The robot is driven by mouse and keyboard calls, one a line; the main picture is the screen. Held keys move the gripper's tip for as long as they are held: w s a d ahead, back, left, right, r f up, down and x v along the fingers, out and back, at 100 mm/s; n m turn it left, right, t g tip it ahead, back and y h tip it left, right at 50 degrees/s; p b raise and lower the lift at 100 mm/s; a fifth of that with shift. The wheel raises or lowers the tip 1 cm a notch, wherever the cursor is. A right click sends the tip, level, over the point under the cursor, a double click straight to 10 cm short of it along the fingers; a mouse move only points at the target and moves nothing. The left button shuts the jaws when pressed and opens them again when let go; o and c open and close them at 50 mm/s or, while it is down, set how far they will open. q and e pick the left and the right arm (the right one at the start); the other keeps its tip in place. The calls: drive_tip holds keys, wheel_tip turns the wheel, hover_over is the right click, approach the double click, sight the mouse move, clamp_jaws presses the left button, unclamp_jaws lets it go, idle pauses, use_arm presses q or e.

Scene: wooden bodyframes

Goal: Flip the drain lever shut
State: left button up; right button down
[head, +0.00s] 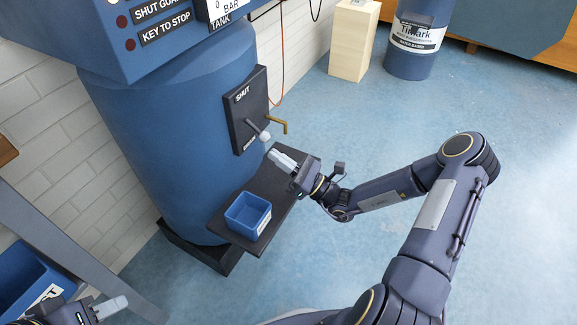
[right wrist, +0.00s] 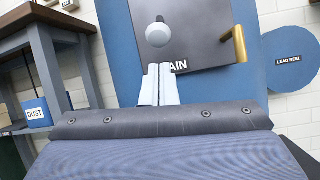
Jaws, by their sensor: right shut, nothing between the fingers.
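The drain lever (head: 258,129) is a grey rod with a pale round knob, on a dark plate (head: 238,110) fixed to the blue tank. The plate is marked SHUT at its top and has a label near its bottom edge; the lever tilts down toward that lower label. In the right wrist view the knob (right wrist: 158,35) is just beyond my fingertips, above letters reading AIN. My right gripper (head: 284,156) is shut and empty, just below and right of the knob, apart from it. It also shows in the right wrist view (right wrist: 158,84). My left gripper (head: 112,307) is at the bottom left, away from the lever; its jaw opening is unclear.
A brass spout (head: 280,125) sticks out right beside the lever. Below is a dark shelf (head: 232,232) carrying a blue open bin (head: 248,214). A wooden block (head: 353,40) and a blue drum (head: 408,55) stand at the back. The floor to the right is clear.

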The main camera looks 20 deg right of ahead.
sight(257, 130)
drive_tip(key=shift+b+x, duration=0.4)
drive_tip(key=shift+x, duration=1.95)
drive_tip(key=shift+d, duration=0.1)
